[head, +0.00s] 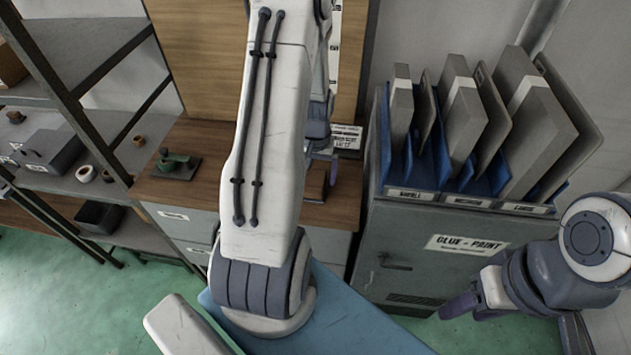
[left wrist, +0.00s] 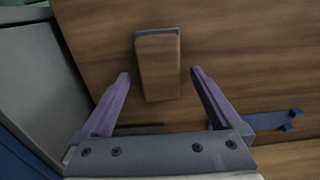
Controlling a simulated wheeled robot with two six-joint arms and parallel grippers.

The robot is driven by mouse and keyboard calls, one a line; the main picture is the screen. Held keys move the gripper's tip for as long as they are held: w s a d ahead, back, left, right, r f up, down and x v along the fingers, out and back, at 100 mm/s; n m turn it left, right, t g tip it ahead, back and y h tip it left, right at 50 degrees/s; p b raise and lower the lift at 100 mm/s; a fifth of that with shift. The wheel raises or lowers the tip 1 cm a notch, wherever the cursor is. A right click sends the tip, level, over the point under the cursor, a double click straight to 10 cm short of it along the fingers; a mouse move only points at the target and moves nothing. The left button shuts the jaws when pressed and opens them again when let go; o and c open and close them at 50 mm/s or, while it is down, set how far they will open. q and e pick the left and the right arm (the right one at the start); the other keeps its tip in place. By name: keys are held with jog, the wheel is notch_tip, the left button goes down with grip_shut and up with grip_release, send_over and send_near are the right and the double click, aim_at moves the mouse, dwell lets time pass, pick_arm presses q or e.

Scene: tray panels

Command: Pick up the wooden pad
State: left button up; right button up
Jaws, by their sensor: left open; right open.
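The wooden pad (left wrist: 157,72) is a small brown block with a grey edge at its far end. It lies on the brown wooden worktop, between and slightly beyond the fingertips of my left gripper (left wrist: 160,74) in the left wrist view. The purple fingers are open, one on each side, with gaps to the pad. In the head view my left gripper (head: 322,165) is mostly hidden behind my arm, and the pad (head: 315,187) shows only in part beside it. My right gripper (head: 470,303) is open and empty in front of the grey cabinet, at the lower right.
The grey cabinet (head: 400,262) labelled "GLUE - PAINT" carries a blue rack with several upright grey panels. A green tool (head: 175,162) sits on the worktop's left part. A label card (head: 347,138) stands behind the pad. Shelving (head: 75,100) is at far left.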

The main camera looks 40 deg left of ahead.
aim_at(316, 178)
pick_arm(q)
jog(key=shift+f, duration=0.7)
jog(key=c, duration=1.5)
notch_tip(316, 178, up, 10)
jog(key=shift+r+b, duration=0.1)
jog(key=shift+b, duration=0.6)
